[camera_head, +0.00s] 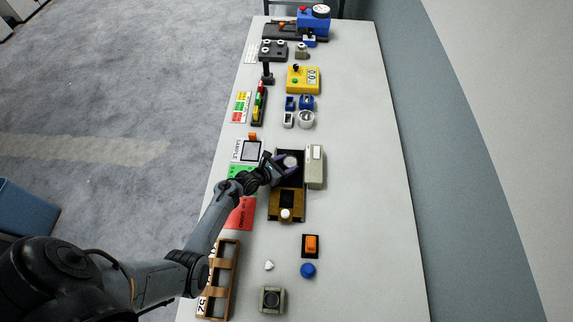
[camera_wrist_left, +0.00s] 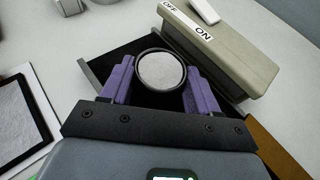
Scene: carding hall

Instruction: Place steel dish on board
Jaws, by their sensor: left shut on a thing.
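A small round dish (camera_wrist_left: 161,71) with a dark rim and pale grey inside sits between the purple fingers of my left gripper (camera_wrist_left: 160,83), which is shut on it. In the head view the dish (camera_head: 291,162) is at the upper end of a dark open tray (camera_head: 289,180), beside a beige ON/OFF box. I cannot tell whether it touches the tray floor. A flat black-framed panel (camera_head: 251,151) on a white card marked SAMPLE lies left of the tray; it also shows in the left wrist view (camera_wrist_left: 20,120). I cannot tell whether this is the board. My right gripper is not in view.
The beige box (camera_head: 315,167) stands close on the dish's right. A brown holder (camera_head: 287,205) adjoins the tray below. Green and red cards (camera_head: 240,213) lie to the left. A wooden rack (camera_head: 222,280) is nearer. The table's right side is clear.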

